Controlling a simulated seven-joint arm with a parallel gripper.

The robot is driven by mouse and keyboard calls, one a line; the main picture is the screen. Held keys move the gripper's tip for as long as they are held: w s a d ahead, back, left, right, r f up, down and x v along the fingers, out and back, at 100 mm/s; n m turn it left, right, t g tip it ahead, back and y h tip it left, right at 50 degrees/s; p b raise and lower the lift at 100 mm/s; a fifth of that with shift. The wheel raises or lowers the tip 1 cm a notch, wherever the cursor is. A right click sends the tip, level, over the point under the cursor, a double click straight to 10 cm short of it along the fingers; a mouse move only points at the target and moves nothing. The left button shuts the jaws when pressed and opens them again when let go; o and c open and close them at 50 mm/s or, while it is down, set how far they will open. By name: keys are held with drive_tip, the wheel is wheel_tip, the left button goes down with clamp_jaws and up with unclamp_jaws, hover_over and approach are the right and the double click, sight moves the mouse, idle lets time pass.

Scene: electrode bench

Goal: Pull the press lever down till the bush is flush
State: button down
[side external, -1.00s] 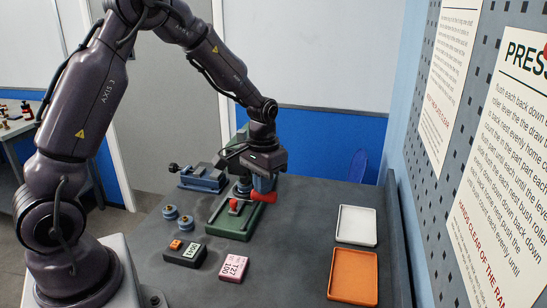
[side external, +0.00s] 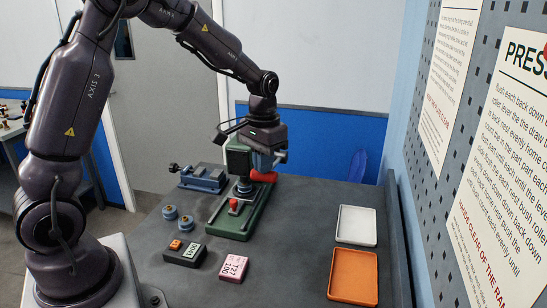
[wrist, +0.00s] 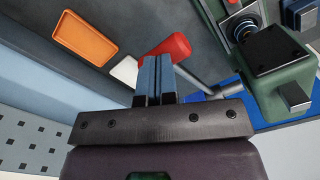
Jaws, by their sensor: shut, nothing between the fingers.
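The green press (side external: 238,160) stands at the bench's middle; its green base (side external: 228,224) carries a small red knob (side external: 233,203). The press lever ends in a red handle (side external: 264,177), to the right of the press head. In the wrist view the handle (wrist: 170,46) sits on a grey rod (wrist: 192,80), just beyond my fingertips. My gripper (wrist: 153,64) is shut and empty. In the side view my gripper (side external: 279,158) is just above the handle; I cannot tell whether they touch. The bush under the ram is too small to make out.
A white tray (side external: 356,212) and an orange tray (side external: 353,297) lie at the right. A blue vise (side external: 203,180) is behind left. The wall borders the right.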

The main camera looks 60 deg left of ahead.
drive_tip(key=shift+w+a+r, duration=0.15)
drive_tip(key=shift+r, duration=0.5)
drive_tip(key=shift+w+a+r, duration=0.15)
drive_tip(key=shift+r, duration=0.55)
drive_tip(key=shift+w+a+r, duration=0.15)
drive_tip(key=shift+r, duration=0.5)
drive_tip(key=shift+r, duration=2.5)
drive_tip(key=shift+s+d+f, duration=0.25)
drive_tip(key=shift+s+f, duration=0.45)
drive_tip(key=s+d+r+m+t, duration=0.1)
drive_tip(key=s+d+r+t, duration=0.2)
drive_tip(key=s, duration=0.6)
drive_tip(key=s+d+r+m+t, duration=0.2)
drive_tip(key=s+d+r, duration=0.1)
drive_tip(key=s+d, duration=0.4)
drive_tip(key=shift+s+d+t, duration=0.4)
drive_tip(key=shift+s, duration=0.55)
